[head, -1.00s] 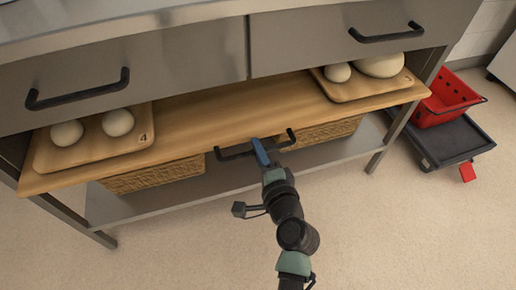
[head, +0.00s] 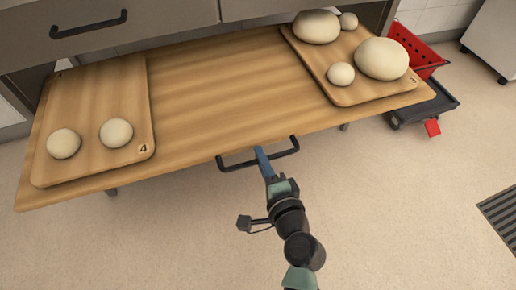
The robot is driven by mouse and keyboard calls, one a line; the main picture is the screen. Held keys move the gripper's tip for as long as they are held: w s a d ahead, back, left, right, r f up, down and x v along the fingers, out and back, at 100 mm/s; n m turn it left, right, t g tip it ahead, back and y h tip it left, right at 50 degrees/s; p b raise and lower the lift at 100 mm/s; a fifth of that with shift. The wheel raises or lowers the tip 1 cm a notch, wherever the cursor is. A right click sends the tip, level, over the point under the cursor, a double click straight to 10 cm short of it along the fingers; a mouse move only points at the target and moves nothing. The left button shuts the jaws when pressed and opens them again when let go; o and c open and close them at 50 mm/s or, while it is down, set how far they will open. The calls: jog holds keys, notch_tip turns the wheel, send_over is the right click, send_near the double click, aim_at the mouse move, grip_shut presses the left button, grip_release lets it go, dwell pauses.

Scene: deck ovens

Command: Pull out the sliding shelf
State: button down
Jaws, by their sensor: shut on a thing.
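The wooden sliding shelf (head: 225,95) stands well out from under the steel counter in the head view. Its black bar handle (head: 236,164) is on the front edge, near the middle. My gripper (head: 262,155) is shut on this handle, with its blue finger across the bar. Part of the handle is hidden behind the finger. A board marked 4 (head: 105,85) lies on the shelf's left side with two dough balls. Another board (head: 350,92) lies on the right side with several dough balls of mixed sizes.
Steel drawers with black handles (head: 88,28) are above the shelf. A red crate (head: 415,48) on a dark trolley (head: 425,105) stands close to the shelf's right end. A floor grate (head: 499,212) is at the right. The floor in front is clear.

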jog(key=shift+f+v, duration=0.15)
jog(key=shift+v, duration=0.7)
jog(key=shift+f+v, duration=0.2)
jog(key=shift+v, duration=0.6)
jog(key=c, duration=0.8)
grip_release()
jog(key=shift+c, duration=0.2)
jog(key=shift+s, duration=0.15)
jog(key=p+v, duration=0.3)
jog(key=v, duration=1)
